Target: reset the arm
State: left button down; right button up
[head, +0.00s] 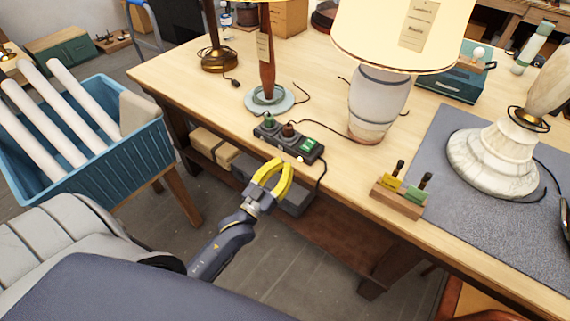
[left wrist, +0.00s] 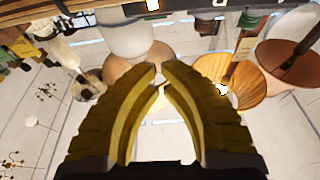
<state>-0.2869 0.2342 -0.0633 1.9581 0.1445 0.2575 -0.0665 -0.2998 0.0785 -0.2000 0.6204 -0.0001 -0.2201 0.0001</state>
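My left gripper (head: 271,172) has yellow fingers and is held up in front of the workbench's near edge, just below the power strip in the head view. In the left wrist view its fingers (left wrist: 160,68) curve toward each other, with a narrow gap between the tips and nothing held. My right gripper is in neither view. The black power strip (head: 309,147) lies near the bench edge with plugs in it and a lit green switch.
The workbench (head: 180,78) carries several lamps, including a white ceramic one (head: 376,98) and a marble-like base (head: 490,160) on a grey mat (head: 440,150). A wooden block (head: 398,200) holds small tools. A blue bin (head: 85,160) with white tubes stands left. Bare floor shows below.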

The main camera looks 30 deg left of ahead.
pick_arm(q)
notch_tip(320, 180, down, 21)
jog(key=a+g+y, duration=0.1)
jog(key=a+g, duration=0.1)
jog(key=g, duration=0.3)
jog(key=s+f+g, duration=0.2)
jog(key=s+f, duration=0.1)
jog(key=f, duration=0.3)
jog(key=s+f+m+g+y, duration=0.1)
jog(key=s+f, duration=0.3)
jog(key=f, duration=0.3)
jog(key=s+f+g, duration=0.2)
jog(key=s+f, duration=0.1)
jog(key=f, duration=0.3)
jog(key=s+f+g, duration=0.5)
jog(key=s+f, duration=1)
jog(key=s+d+f+g, duration=0.1)
jog(key=s+f, duration=0.3)
jog(key=s, duration=0.6)
jog(key=s+d+f+m+g+y, duration=0.1)
jog(key=s+f+g, duration=0.2)
jog(key=s, duration=0.8)
jog(key=shift+s+d+f+g, duration=0.3)
jog(key=shift+d+f+g, duration=0.1)
jog(key=shift+f, duration=0.3)
